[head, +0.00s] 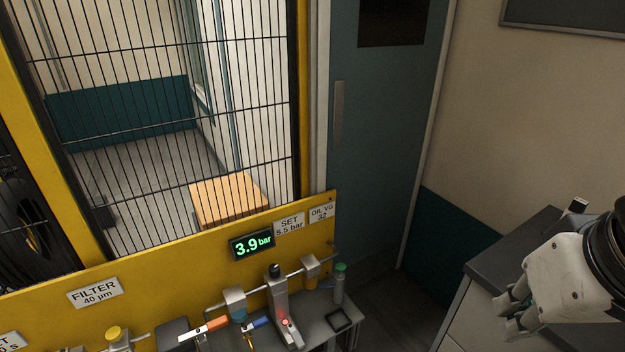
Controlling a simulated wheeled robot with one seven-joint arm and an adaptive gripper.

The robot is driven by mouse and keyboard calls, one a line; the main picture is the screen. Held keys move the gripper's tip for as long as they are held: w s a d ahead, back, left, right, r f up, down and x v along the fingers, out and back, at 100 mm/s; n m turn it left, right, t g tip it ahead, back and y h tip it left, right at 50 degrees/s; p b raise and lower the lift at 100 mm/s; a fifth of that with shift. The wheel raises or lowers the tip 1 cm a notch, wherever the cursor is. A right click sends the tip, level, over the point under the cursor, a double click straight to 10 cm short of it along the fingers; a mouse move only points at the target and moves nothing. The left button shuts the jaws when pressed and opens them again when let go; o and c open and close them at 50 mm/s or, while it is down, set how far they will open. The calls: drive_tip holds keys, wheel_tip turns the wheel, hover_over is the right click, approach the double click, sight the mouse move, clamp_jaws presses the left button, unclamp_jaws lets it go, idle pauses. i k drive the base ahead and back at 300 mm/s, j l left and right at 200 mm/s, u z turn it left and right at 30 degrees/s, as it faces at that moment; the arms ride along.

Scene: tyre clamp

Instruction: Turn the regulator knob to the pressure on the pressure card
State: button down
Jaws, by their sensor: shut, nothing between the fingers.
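The pressure card (289,226) on the yellow panel reads SET 5.5 bar. A green digital display (252,244) to its left reads 3.9 bar. Below them, a grey upright fitting with a black top (274,270) stands on the air line; a small red glow shows near its foot. I cannot tell for certain which fitting carries the regulator knob. My gripper (511,313) is at the right, over the grey-topped cabinet, well apart from the air line. Its fingers are together and hold nothing.
A red-orange and white handle (204,329) and a blue handle (255,323) sit by the line. An OIL VG 32 card (321,212) and a FILTER card (95,292) are on the yellow panel (170,272). A wire mesh (170,100) rises behind it. Open floor lies between bench and cabinet.

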sight(275, 271)
drive_tip(key=u, duration=0.7)
drive_tip(key=i+j, duration=0.2)
drive_tip(key=l+z, duration=0.05)
